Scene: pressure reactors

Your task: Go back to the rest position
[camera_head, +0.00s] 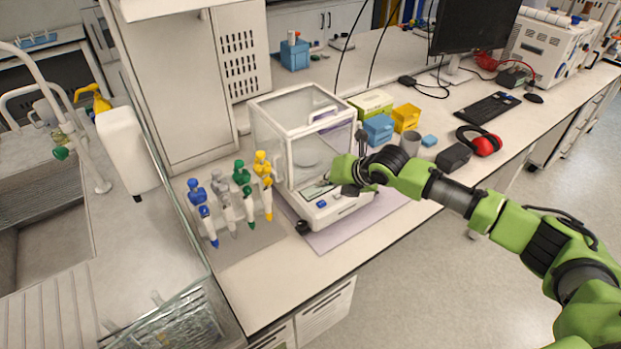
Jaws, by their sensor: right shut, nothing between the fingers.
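My right arm reaches in from the right, green and black. Its gripper (338,183) is shut and empty in front of the analytical balance (322,208), close to the balance's front panel. I cannot tell whether the fingertips touch it. The balance has a clear glass draft shield (290,135) and stands on a light purple mat (345,232). My left gripper does not show.
Several coloured pipettes (243,180) stand left of the balance. Blue (378,130) and yellow (405,117) boxes, a cup (409,143) and red ear muffs (485,142) lie behind my right arm. A sink (40,235) is at the left. The floor (440,290) below my arm is clear.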

